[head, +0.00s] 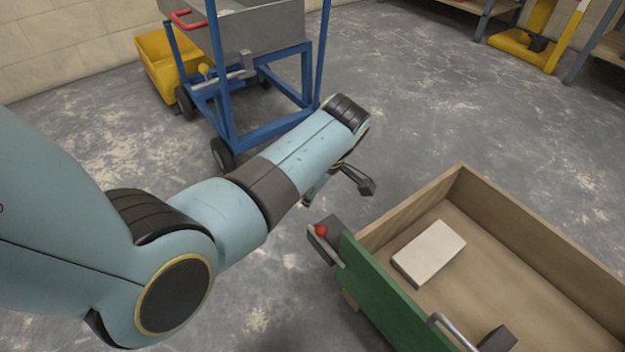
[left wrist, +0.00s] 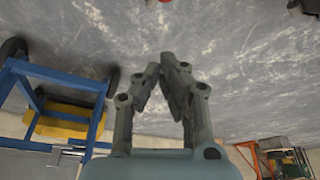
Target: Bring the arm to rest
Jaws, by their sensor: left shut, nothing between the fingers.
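My left arm comes in from the left in the head view and reaches over the floor toward the middle. My left gripper (head: 340,184) hangs below its wrist, partly hidden by the wrist, in the air to the left of the wooden box. In the left wrist view the gripper (left wrist: 163,68) has its dark fingers converging at the tips, shut with nothing held. Bare grey floor lies behind the fingers. My right gripper does not show in either view.
A wooden box (head: 460,180) with a green front (head: 400,300) and a red-knobbed lever (head: 322,231) stands at lower right. A pale block (head: 429,252) lies inside. A blue cart (head: 232,120) and yellow tub (head: 158,62) stand behind my arm.

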